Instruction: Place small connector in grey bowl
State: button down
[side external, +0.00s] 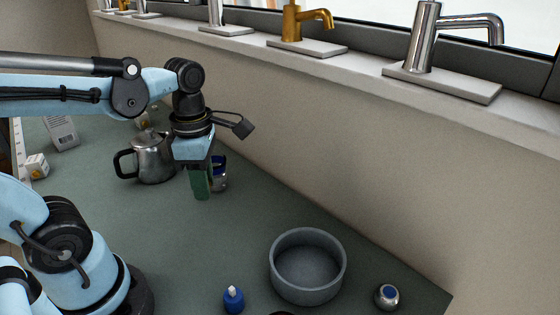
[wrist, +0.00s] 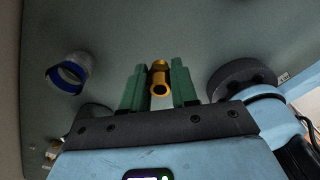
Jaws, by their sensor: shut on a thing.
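The small connector (wrist: 159,80) is a brass-coloured tube piece with an open round end, between the two green fingers of my gripper (wrist: 158,92) in the wrist view. The fingers are shut on it. In the side view my gripper (side external: 200,188) points down above the counter, beside the metal pot, and its finger hides the connector. The grey bowl (side external: 309,294) stands upright at the front right of the side view, well apart from my gripper. Its visible inside looks empty. I do not make out the bowl in the wrist view.
A blue-ringed jar (side external: 220,178) stands right behind my gripper; it also shows in the wrist view (wrist: 66,77). A metal pot (side external: 153,160) is to the left. A blue bottle (side external: 234,300) and a silver-and-blue item (side external: 387,298) flank the bowl. The wall rises behind.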

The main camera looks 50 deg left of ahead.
jog(key=w+d+r+m, duration=0.2)
jog(key=w+d+m, duration=0.4)
jog(key=d, duration=0.2)
jog(key=m, duration=0.7)
send_near(306, 272)
jog(key=shift+f, duration=1.8)
jog(key=c, duration=0.8)
grip_release()
jog(key=shift+r, duration=3.5)
